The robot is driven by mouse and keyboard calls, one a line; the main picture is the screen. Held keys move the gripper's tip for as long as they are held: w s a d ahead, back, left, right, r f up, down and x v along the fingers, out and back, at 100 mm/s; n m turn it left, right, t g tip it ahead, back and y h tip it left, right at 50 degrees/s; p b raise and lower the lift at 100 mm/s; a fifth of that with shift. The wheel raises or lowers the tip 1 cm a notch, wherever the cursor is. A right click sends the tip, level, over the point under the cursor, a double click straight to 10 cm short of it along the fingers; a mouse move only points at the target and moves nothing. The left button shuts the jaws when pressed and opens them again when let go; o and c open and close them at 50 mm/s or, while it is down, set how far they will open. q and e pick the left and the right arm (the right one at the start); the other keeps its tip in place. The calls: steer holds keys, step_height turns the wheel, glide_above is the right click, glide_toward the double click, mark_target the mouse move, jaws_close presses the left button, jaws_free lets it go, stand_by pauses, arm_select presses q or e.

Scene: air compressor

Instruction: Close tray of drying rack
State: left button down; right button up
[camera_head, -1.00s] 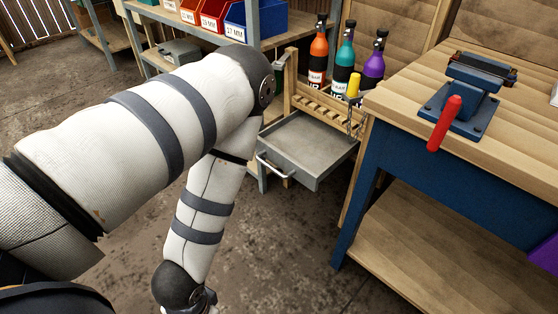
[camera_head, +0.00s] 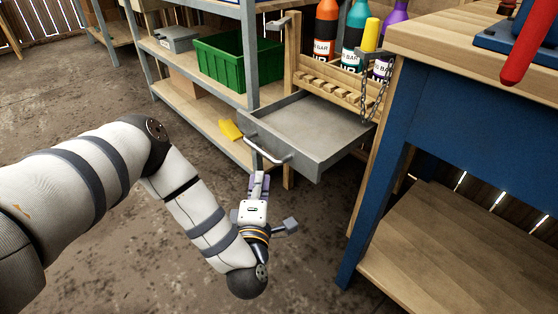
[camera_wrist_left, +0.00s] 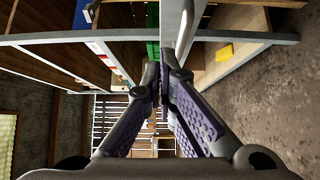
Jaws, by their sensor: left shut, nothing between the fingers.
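The drying rack (camera_head: 335,92) is a wooden stand with bottles on it, between the shelf unit and the workbench. Its grey metal tray (camera_head: 318,125) is pulled out toward me, with a silver bar handle (camera_head: 265,148) on its front. My left gripper (camera_head: 259,178) is shut and empty, just below and in front of the tray's handle. In the left wrist view its purple-padded fingers (camera_wrist_left: 163,80) are together, beside a grey surface at the top, probably the tray. I cannot tell whether they touch it. My right gripper is not in view.
A blue-legged workbench (camera_head: 450,115) with a red-handled vise stands close on the right. A shelf unit (camera_head: 210,112) with a green crate (camera_head: 233,62) stands on the left. A yellow object (camera_head: 231,130) lies on its low shelf. Floor in front is clear.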

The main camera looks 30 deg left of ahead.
arm_select(q)
steer(key=b, duration=0.2)
glide_toward(276, 136)
steer(key=a, duration=0.3)
steer(key=w, duration=0.4)
steer(key=shift+d+r, duration=0.1)
steer(key=shift+d, duration=0.25)
